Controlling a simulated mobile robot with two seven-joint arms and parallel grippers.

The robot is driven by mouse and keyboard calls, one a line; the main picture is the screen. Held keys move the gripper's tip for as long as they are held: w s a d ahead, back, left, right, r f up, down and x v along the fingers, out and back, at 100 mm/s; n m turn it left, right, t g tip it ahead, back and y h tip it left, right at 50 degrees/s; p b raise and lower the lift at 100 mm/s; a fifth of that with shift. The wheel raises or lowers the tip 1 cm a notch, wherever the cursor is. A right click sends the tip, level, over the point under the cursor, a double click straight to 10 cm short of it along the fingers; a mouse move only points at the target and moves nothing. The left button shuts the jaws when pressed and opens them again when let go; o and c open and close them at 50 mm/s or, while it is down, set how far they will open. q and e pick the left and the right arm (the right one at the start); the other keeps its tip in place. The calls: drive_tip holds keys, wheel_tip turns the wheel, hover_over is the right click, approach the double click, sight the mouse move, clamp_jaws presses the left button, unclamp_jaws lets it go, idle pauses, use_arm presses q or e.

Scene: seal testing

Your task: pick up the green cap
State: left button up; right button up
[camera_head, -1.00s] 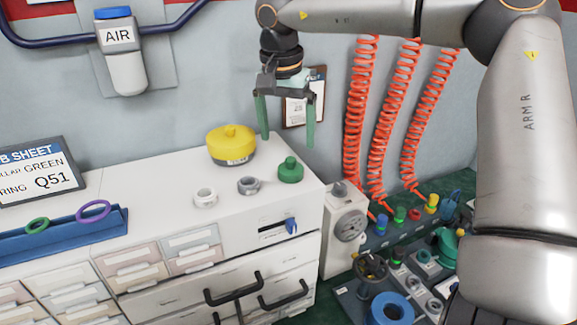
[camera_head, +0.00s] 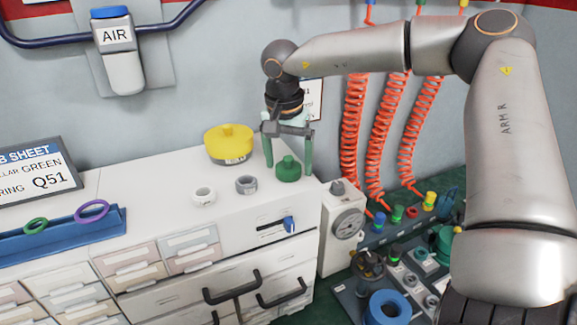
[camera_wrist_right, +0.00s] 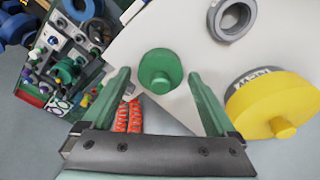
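The green cap (camera_head: 288,169) stands upright on the white cabinet top, near its right edge. It has a round body with a small knob on top. My right gripper (camera_head: 289,168) points down above the cap, fingers apart on either side of it in the head view. In the right wrist view the cap (camera_wrist_right: 160,72) sits ahead of and between the two open green fingers (camera_wrist_right: 160,88), with nothing held. Whether the fingertips are level with the cap is hard to tell. My left gripper is not in view.
A yellow lidded container (camera_head: 229,143) stands left of the cap, close to the gripper. Orange coiled hoses (camera_head: 378,135) hang at right. A test panel (camera_head: 405,262) with several fittings lies beyond the cabinet edge.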

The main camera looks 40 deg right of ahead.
drive_tip(key=c, duration=1.1)
drive_tip(key=shift+r, duration=0.15)
drive_tip(key=shift+c, duration=0.2)
